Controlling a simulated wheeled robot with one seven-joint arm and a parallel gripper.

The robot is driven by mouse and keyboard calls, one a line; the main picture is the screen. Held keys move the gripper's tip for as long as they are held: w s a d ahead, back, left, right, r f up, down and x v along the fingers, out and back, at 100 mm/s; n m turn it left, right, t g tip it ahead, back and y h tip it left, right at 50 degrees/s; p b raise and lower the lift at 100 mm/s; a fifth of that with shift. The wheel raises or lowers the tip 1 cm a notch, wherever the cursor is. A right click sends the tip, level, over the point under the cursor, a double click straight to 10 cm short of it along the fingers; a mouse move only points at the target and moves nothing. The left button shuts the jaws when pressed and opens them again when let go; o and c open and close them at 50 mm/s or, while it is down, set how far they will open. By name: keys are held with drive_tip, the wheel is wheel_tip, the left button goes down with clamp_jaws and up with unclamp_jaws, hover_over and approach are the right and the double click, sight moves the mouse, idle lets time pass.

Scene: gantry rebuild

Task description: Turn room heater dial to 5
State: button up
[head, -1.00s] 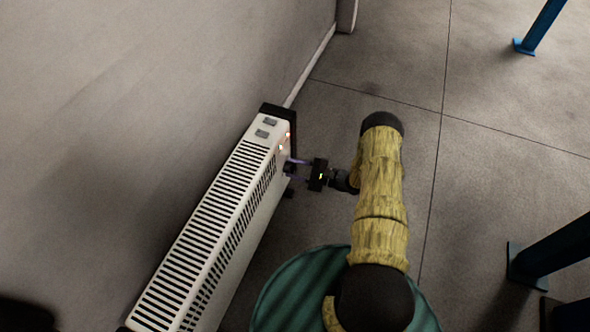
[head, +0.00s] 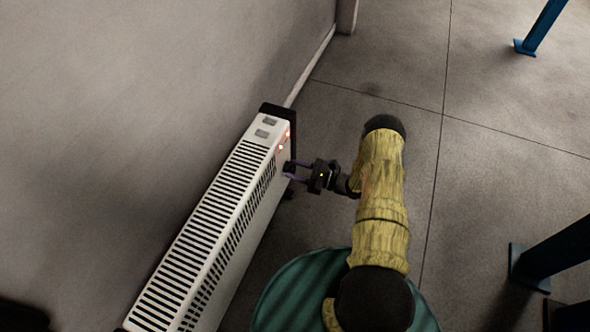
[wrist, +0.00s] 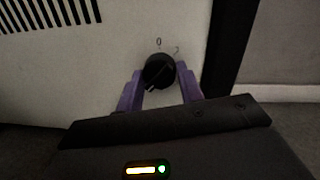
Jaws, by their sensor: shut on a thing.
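The room heater (head: 215,215) is a long white unit with black end caps and dark grille slots, standing along the wall. Its dial (wrist: 158,71) is a round black knob with a pale pointer line on the heater's front near the black end. The marks 0 and what looks like 2 show above it; other marks are hidden. The pointer line runs diagonally, with its brighter end at lower left. My gripper (wrist: 159,88) has purple fingers, one on each side of the dial, shut on it. In the head view my gripper (head: 290,170) meets the heater's right side.
The wall (head: 150,90) runs close behind the heater. Lit red lamps (head: 283,143) and two grey switches (head: 265,127) sit on the heater's top end. Blue posts (head: 545,22) stand at the right.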

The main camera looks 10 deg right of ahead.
drive_tip(key=shift+w+d, duration=0.1)
drive_tip(key=shift+d, duration=0.05)
drive_tip(key=o, duration=0.9)
drive_tip(key=shift+o, duration=0.4)
drive_tip(key=p+v, duration=0.2)
drive_tip(key=v, duration=1.5)
drive_tip(key=shift+s, duration=0.2)
drive_tip(key=shift+d, duration=0.1)
